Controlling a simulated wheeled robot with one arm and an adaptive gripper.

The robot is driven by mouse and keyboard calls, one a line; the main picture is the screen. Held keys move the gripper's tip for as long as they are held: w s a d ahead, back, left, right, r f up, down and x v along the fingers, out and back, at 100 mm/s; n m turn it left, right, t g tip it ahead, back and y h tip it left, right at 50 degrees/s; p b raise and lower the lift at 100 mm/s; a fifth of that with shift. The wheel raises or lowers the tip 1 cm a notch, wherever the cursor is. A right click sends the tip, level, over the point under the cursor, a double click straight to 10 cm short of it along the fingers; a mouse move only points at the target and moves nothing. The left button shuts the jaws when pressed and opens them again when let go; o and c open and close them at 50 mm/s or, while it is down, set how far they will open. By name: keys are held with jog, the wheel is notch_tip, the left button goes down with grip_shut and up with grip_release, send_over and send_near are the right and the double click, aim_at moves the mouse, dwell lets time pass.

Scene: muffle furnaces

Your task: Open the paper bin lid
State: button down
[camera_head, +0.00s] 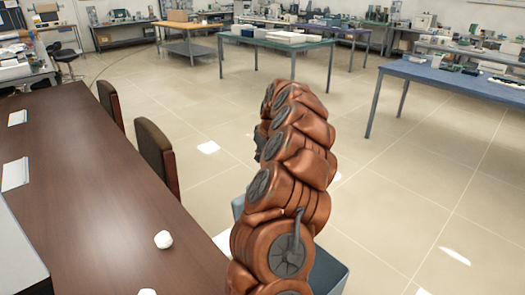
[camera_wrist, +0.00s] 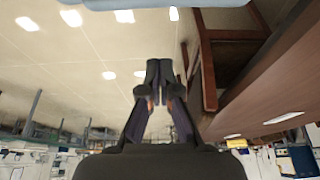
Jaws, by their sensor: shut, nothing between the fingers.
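A blue-grey box-like thing (camera_head: 330,272), which looks like the bin, stands on the floor behind my arm in the head view. My arm hides most of it, and I cannot tell its lid from its body. A pale blue-grey edge (camera_wrist: 215,3) at the top of the wrist view may be part of it. My gripper (camera_wrist: 159,68) is shut and empty in the wrist view, with its fingertips together and apart from that edge. In the head view my arm hides the gripper.
A blue table (camera_head: 455,80) and a green table (camera_head: 275,40) stand farther off. The tiled floor to the right is clear.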

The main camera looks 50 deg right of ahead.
jog(key=shift+s+a+f+p, duration=0.1)
jog(key=shift+s+f+p, duration=0.25)
jog(key=shift+f, duration=0.45)
jog(key=shift+s+f+p, duration=0.2)
jog(key=shift+s+f, duration=0.2)
jog(key=shift+f, duration=0.4)
jog(key=shift+s+a+f+p, duration=0.1)
jog(key=shift+s+f+p, duration=0.25)
jog(key=shift+f, duration=0.45)
jog(key=shift+s+b, duration=0.1)
jog(key=shift+b, duration=0.2)
